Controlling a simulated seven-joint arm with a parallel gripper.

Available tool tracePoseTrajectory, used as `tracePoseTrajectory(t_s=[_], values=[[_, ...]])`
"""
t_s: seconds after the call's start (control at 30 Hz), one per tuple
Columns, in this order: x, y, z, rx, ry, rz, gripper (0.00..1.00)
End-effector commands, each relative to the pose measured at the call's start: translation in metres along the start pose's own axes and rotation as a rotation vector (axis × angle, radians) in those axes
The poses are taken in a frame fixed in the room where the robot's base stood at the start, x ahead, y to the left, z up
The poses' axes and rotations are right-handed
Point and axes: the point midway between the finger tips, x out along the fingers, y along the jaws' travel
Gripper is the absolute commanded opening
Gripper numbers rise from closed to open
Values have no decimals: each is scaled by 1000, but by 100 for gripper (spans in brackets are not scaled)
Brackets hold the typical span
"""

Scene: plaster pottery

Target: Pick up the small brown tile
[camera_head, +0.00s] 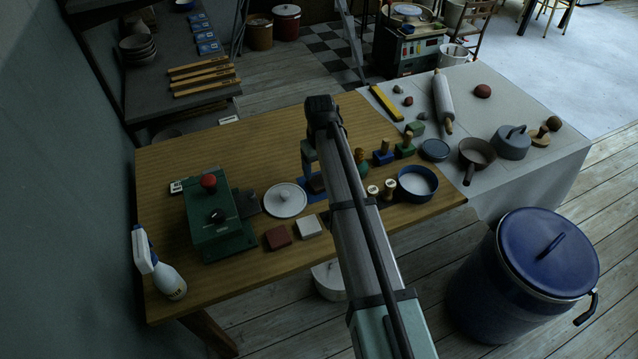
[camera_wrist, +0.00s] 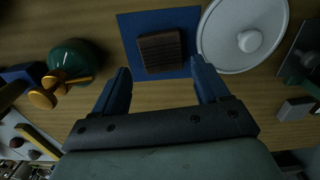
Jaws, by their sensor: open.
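The small brown tile (camera_wrist: 160,52) is a dark brown, ribbed square block. It lies flat on a blue square mat (camera_wrist: 128,28) in the wrist view. In the head view the tile (camera_head: 317,184) is partly hidden behind my arm. My gripper (camera_wrist: 161,66) is open, with one blue finger toward each side of the tile. It appears above the tile, and no contact is visible. In the head view a blue finger of my gripper (camera_head: 309,152) points down near the mat; the other finger is hidden.
A white lid (camera_head: 285,201) lies close left of the mat. A green round pot (camera_wrist: 75,62) stands on the other side. A reddish tile (camera_head: 278,237) and a pale block (camera_head: 309,227) lie toward the front edge. A green press (camera_head: 214,225) stands at left.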

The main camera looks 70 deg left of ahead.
Motion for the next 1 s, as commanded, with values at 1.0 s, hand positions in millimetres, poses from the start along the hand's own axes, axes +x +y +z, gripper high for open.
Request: tracePoseTrajectory(t_s=[1.0], values=[[53,-2,-2,0,1,0,56]])
